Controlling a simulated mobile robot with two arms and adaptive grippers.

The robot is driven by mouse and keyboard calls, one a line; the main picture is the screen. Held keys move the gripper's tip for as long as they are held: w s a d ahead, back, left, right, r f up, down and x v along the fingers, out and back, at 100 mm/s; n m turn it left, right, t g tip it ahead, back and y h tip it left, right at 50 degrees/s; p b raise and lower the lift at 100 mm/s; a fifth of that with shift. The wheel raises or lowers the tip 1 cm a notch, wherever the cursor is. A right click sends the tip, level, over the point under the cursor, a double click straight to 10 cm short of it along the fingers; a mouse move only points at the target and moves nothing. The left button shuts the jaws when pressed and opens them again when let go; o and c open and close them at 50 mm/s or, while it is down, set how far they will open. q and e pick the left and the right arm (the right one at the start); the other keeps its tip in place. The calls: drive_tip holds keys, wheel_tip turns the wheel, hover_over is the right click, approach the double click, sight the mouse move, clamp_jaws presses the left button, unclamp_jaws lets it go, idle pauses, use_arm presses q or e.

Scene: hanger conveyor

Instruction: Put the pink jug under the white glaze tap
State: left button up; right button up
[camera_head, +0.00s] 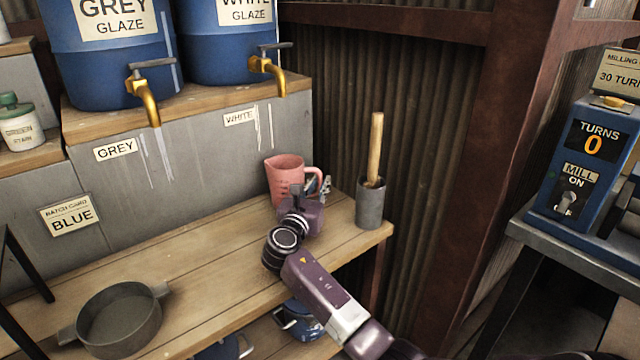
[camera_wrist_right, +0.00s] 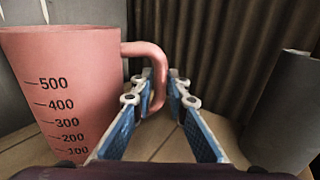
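The pink jug (camera_head: 284,178) stands upright on the wooden shelf near the grey wall, with its handle toward the right. The white glaze tap (camera_head: 268,72) is brass and juts from the blue white glaze barrel (camera_head: 228,45), higher up and slightly left of the jug in the head view. My right gripper (camera_head: 316,188) is at the jug's handle. My left gripper is not in view.
A grey pot (camera_head: 370,205) with a wooden-handled tool stands right of the jug. A grey two-handled pan (camera_head: 115,318) sits at the shelf's front left. The grey glaze tap (camera_head: 148,95) is further left. The middle of the shelf (camera_head: 205,260) is clear.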

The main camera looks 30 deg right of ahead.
drive_tip(key=shift+o, duration=1.1)
drive_tip(key=shift+r, duration=0.25)
use_arm(q)
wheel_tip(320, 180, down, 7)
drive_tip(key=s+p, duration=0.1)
drive_tip(key=p, duration=0.1)
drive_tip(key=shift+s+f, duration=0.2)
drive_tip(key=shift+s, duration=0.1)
use_arm(e)
drive_tip(key=v, duration=1.2)
drive_tip(key=shift+s, duration=0.1)
